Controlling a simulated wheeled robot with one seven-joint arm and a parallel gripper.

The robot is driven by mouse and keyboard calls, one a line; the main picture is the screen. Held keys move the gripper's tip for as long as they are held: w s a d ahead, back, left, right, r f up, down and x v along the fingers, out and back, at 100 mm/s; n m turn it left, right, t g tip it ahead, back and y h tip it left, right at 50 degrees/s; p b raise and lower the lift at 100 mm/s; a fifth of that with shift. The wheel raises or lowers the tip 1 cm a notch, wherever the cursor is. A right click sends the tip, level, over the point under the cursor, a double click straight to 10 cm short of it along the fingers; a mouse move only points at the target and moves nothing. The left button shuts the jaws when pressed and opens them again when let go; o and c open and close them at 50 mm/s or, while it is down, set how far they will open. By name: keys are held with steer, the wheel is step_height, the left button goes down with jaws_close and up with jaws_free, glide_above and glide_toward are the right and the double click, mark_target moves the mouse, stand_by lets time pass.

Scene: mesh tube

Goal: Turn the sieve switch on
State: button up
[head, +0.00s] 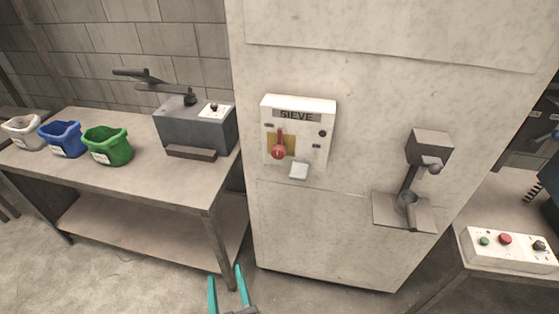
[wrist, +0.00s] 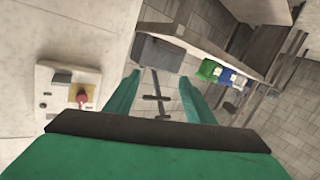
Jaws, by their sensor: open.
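The sieve switch box (head: 297,133) is a white panel labelled SIEVE on the front of a tall pale cabinet. In the wrist view my gripper (wrist: 160,82) is open with nothing between the fingers.
A lever mechanism (head: 409,190) juts from the cabinet (head: 330,230) right of the switch. A table (head: 130,175) at the left holds white, blue and green bins (head: 108,146) and a grey machine (head: 195,128). A button panel (head: 508,250) stands at the right.

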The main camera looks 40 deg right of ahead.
steer(key=w+d+r+m+g+h, duration=0.15)
steer(key=w+d+r+h, duration=0.25)
steer(key=w+d+r, duration=0.45)
steer(key=m+g+h, duration=0.2)
steer(key=m+h, duration=0.2)
glide_toward(278, 156)
steer(key=x, duration=1)
steer(key=shift+w+d, duration=0.25)
steer(key=shift+w, duration=0.2)
steer(key=shift+c, duration=0.3)
steer(key=c, duration=1)
